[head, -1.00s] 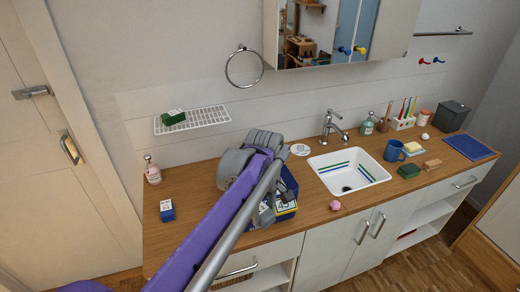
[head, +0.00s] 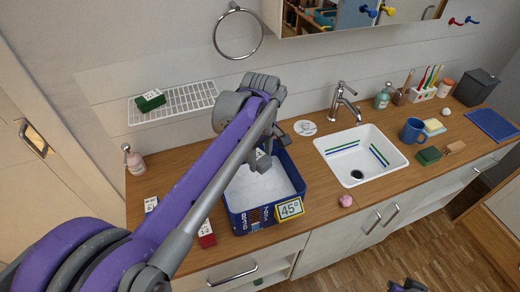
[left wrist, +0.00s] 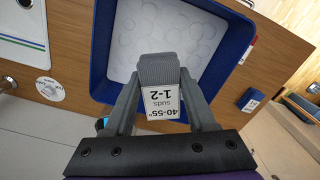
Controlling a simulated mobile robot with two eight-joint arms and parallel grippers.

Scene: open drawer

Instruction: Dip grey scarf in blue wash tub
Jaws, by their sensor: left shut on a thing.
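The blue wash tub (head: 238,222) stands on the wooden counter left of the sink, full of white suds, with a yellow-edged "45°" label on its front. My left gripper (head: 263,153) is over the back part of the tub, partly hidden by its own arm. In the left wrist view it is shut on the folded grey scarf (left wrist: 159,68), which carries a white "40-55° suds 1-2" tag. The scarf shows in front of the suds inside the blue tub rim (left wrist: 103,60); I cannot tell whether it touches them. A dark grey piece at the bottom edge seems to be my right gripper (head: 406,286).
A red box (head: 207,235) stands left of the tub, partly behind my arm. The white sink (head: 360,140) and a pink ball (head: 346,201) are to its right. A blue mug (head: 412,131) and green sponge (head: 428,156) stand beyond the sink. A soap bottle (head: 134,160) stands at left.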

